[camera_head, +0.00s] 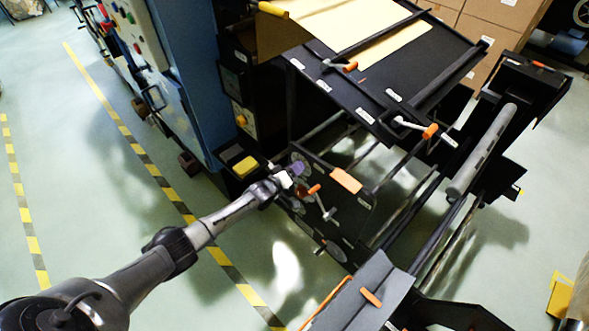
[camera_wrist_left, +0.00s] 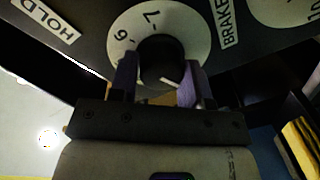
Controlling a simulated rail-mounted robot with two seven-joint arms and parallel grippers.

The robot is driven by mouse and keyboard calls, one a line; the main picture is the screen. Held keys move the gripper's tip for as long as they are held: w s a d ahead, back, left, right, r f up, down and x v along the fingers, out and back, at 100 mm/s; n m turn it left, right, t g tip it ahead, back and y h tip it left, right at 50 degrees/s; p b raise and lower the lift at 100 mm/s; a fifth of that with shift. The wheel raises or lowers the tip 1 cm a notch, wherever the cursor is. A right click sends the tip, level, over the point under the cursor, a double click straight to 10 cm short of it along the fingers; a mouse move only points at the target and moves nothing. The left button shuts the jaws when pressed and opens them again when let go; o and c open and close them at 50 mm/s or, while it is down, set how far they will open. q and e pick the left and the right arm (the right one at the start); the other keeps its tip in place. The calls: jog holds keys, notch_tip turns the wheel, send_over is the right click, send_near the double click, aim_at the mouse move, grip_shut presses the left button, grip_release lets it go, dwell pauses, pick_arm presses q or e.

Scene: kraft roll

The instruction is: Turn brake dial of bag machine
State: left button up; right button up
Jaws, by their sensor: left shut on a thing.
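The brake dial (camera_wrist_left: 160,60) is a round black knob with a white pointer line on a pale numbered ring, beside a BRAKE label (camera_wrist_left: 226,22) in the left wrist view. My left gripper (camera_wrist_left: 158,78) has its two purple-padded fingers on either side of the knob, shut on it. In the head view my left gripper (camera_head: 291,173) reaches the black side panel of the bag machine (camera_head: 345,205); the gripper hides the brake dial there. The pointer line slants toward the lower right in the wrist view. My right gripper is not in view.
A HOLD label (camera_wrist_left: 45,15) lies left of the dial. Orange-handled levers (camera_head: 316,189) stick out close to my left gripper. A yellow pad (camera_head: 245,166) is left of it. A grey roller (camera_head: 482,150) stands farther right. Open floor lies at the left.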

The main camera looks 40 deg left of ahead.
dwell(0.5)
pick_arm(q)
jog(key=o, duration=0.9)
jog(key=shift+s, duration=0.1)
jog(key=shift+s+a+r+p, duration=0.15)
jog(key=shift+s+p, duration=0.7)
jog(key=shift+s, duration=1.4)
jog(key=shift+s+a+r+p, duration=0.15)
jog(key=shift+s+p, duration=0.7)
jog(key=shift+s, duration=1.4)
jog(key=shift+s+a+r+p, duration=0.15)
jog(key=shift+s+p, duration=0.7)
jog(key=shift+s, duration=1.4)
jog(key=shift+f, duration=0.1)
